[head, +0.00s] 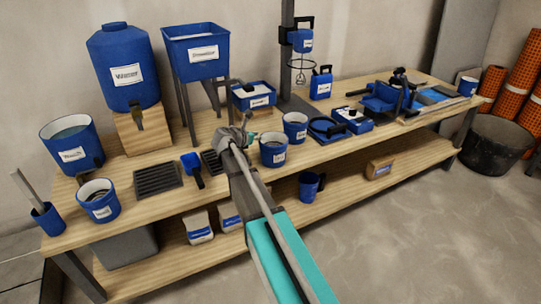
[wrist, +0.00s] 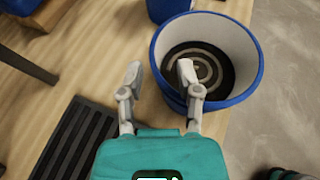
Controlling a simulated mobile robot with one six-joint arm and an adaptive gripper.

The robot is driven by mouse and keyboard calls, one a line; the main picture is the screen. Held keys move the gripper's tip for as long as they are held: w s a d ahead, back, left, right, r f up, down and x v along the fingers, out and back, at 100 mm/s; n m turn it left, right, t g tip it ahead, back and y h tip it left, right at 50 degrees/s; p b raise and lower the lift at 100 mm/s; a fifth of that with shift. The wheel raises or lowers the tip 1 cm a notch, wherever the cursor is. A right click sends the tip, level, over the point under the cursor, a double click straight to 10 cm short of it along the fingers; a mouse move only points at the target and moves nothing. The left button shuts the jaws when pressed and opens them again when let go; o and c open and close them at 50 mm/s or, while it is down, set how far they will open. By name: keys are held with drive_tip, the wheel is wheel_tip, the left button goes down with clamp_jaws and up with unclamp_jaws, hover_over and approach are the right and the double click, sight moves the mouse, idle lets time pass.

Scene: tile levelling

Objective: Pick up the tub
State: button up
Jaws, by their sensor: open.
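A blue tub (head: 273,153) with a white label stands upright near the bench's front edge, just right of my gripper (head: 246,136). In the wrist view the tub (wrist: 250,88) shows a pale inside wall and dark contents with a grey spiral. My gripper (wrist: 160,72) is open and empty. In that view its right fingertip overlaps the tub's opening and its left fingertip lies outside the rim. I cannot tell their height above the rim. Similar tubs stand behind (head: 295,128) and at the bench's left end (head: 99,203), so which one is meant is unclear.
Dark gratings (head: 158,178) and a blue scoop (head: 192,168) lie left of my gripper. A blue box (head: 253,96) stands behind it, and a mixer stand (head: 288,60) rises beyond. Blue tools (head: 340,122) lie to the right. The bench edge is close to the tub.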

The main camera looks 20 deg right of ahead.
drive_tip(key=shift+b+x, duration=0.45)
drive_tip(key=shift+x, duration=1.2)
drive_tip(key=shift+w, duration=0.1)
drive_tip(key=shift+c, duration=0.3)
clamp_jaws()
